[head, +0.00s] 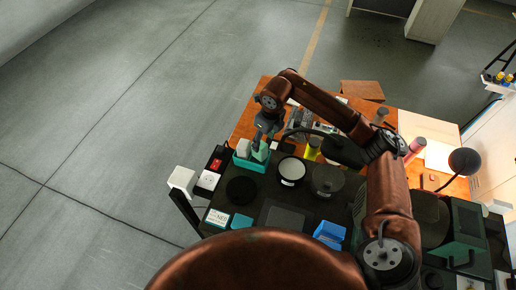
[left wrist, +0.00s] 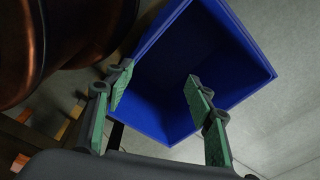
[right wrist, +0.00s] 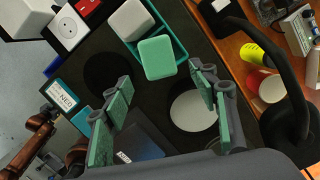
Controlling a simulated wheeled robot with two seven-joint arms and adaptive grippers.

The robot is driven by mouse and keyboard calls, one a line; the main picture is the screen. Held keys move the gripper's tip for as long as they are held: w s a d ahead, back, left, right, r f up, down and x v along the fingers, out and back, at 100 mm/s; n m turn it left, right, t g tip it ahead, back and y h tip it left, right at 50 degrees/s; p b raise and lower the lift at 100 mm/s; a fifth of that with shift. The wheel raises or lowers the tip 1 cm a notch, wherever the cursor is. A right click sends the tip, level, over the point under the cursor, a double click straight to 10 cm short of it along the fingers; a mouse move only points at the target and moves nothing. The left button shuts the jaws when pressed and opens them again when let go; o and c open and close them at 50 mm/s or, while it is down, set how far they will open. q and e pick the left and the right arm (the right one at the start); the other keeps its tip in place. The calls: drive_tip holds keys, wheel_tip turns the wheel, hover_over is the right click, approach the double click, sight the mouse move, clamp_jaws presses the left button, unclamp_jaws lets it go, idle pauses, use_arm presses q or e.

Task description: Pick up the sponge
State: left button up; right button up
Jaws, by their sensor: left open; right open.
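A mint-green rounded block, apparently the sponge (right wrist: 156,57), sits at the near edge of a teal tray (right wrist: 178,38) in the right wrist view. A whitish block (right wrist: 131,20) lies beside it in the tray. In the head view the sponge (head: 261,151) shows at the tray (head: 250,163), partly under my right gripper (head: 262,138). My right gripper (right wrist: 160,80) is open, its fingers spread to either side of the sponge and apart from it. My left gripper (left wrist: 156,78) is open and empty, in front of a blue bin (left wrist: 235,45).
Around the tray on the dark mat are a white round lid (head: 291,170), a grey disc (head: 327,179), a black disc (head: 241,190) and a white socket box (head: 208,180). A yellow cylinder (head: 312,148) and a black curved lamp-like arm (right wrist: 285,75) stand to the right.

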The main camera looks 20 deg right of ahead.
sight(262, 146)
drive_tip(key=shift+w+f, duration=0.4)
drive_tip(key=shift+f, duration=0.15)
drive_tip(key=shift+w+f, duration=0.15)
drive_tip(key=shift+f, duration=0.15)
drive_tip(key=shift+s+a+f+p, duration=0.2)
drive_tip(key=shift+f+p, duration=0.15)
drive_tip(key=shift+f, duration=0.6)
drive_tip(key=f, duration=0.1)
drive_tip(key=f+p, duration=0.1)
drive_tip(key=w+f+p, duration=0.1)
drive_tip(key=shift+a+f, duration=0.35)
use_arm(q)
drive_tip(key=shift+s+a+r, duration=0.1)
drive_tip(key=shift+s+r, duration=0.05)
drive_tip(key=shift+r, duration=0.45)
drive_tip(key=shift+s+r, duration=0.15)
drive_tip(key=shift+r, duration=0.4)
use_arm(e)
drive_tip(key=shift+f, duration=0.5)
drive_tip(key=shift+w, duration=0.1)
drive_tip(key=shift+c, duration=0.7)
drive_tip(key=c, duration=0.8)
